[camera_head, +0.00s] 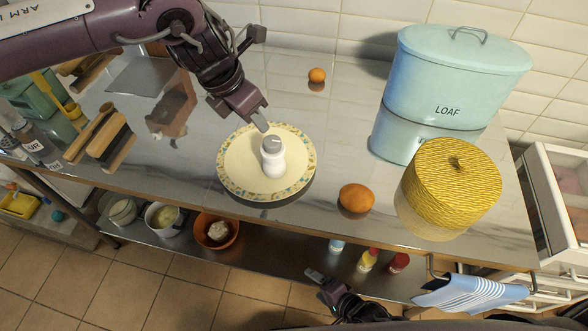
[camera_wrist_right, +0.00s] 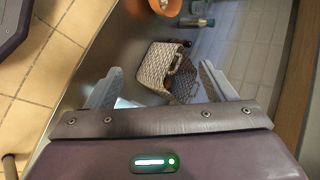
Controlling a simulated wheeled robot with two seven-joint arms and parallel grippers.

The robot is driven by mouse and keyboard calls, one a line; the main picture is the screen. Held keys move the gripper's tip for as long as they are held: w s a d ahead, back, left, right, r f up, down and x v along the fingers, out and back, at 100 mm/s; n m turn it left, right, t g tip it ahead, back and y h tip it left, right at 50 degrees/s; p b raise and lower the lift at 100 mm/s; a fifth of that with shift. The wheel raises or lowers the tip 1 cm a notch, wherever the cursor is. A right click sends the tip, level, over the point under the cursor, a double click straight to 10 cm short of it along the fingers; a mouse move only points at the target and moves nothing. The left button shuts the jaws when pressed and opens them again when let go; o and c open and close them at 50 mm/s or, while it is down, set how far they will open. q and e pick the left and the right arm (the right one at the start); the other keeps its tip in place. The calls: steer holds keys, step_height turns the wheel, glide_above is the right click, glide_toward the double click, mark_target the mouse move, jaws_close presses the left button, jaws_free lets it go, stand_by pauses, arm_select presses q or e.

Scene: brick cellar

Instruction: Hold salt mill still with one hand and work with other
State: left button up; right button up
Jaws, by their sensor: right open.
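The salt mill (camera_head: 272,162), white with a grey top, stands upright on a cream plate with a patterned rim (camera_head: 234,189) on the metal counter. My left gripper (camera_head: 255,112) reaches down from behind, its fingertips just above and behind the mill's top. I see no clear grip on the mill, and whether its jaws are open is unclear. My right gripper (camera_head: 319,286) is low, in front of the counter's front edge and away from the mill. In the right wrist view its two fingers (camera_wrist_right: 160,88) are apart with nothing between them.
Another orange (camera_head: 317,75) lies behind. A striped towel (camera_head: 475,295) hangs at the front edge. Below, a shelf holds an orange bowl (camera_head: 205,243) and a wicker basket (camera_wrist_right: 163,66).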

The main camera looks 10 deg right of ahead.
mark_target(281, 164)
steer(key=w+a+r+m+y, duration=0.1)
steer(key=a+r+m+y, duration=0.15)
steer(key=r, duration=1.05)
steer(key=w+a+r+m+y, duration=0.2)
steer(key=r+y, duration=0.2)
steer(key=r, duration=0.9)
steer(key=w+m+t, duration=0.1)
steer(key=w+m, duration=0.1)
steer(key=w, duration=0.1)
steer(key=w+r+m+t+h, duration=0.1)
steer(key=w+m, duration=0.1)
steer(key=w, duration=0.1)
steer(key=w+m+t, duration=0.2)
steer(key=w+m, duration=0.1)
steer(key=shift+w+d+r, duration=0.25)
steer(key=shift+w, duration=0.05)
steer(key=w+m+t, duration=0.1)
steer(key=w+m, duration=0.1)
steer(key=w+a+m+t+h, duration=0.1)
steer(key=w+m, duration=0.1)
steer(key=w+a+m+t+h, duration=0.1)
steer(key=w+m, duration=0.1)
steer(key=w, duration=0.1)
steer(key=shift+w+a+r+m, duration=0.1)
steer(key=shift+a+r+m, duration=0.05)
steer(key=shift+r+m, duration=0.15)
steer(key=x, duration=0.7)
steer(key=shift+w+a+f, duration=0.1)
steer(key=shift+w+a, duration=0.05)
steer(key=shift+w, duration=0.15)
